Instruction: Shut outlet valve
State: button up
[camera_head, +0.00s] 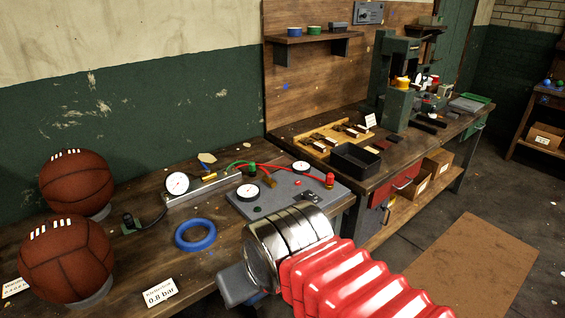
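A grey panel (240,208) lies on the near wooden bench, with two white dial gauges, a green fitting (252,168), a brass fitting (268,181) and a red knob (330,181) at its right end. A red hose runs across it. I cannot tell which fitting is the outlet valve. My gripper (262,250), a silver housing with a grey finger at lower left and a red bellows sleeve behind, is in front of the panel and hides part of its near edge. The frame does not show whether its fingers are apart.
Two brown leather balls (77,182) (66,258) sit on stands at left. A blue ring (195,235), a gauge on a metal bar (177,183) and a "0.8 bar" card (160,293) lie nearby. A second bench holds a black tray (355,157) and a green press (397,75).

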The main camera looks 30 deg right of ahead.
aim_at(265, 171)
jog(key=z, duration=0.45)
jog(key=i, duration=0.85)
jog(key=u, duration=2)
jog(key=k, duration=0.85)
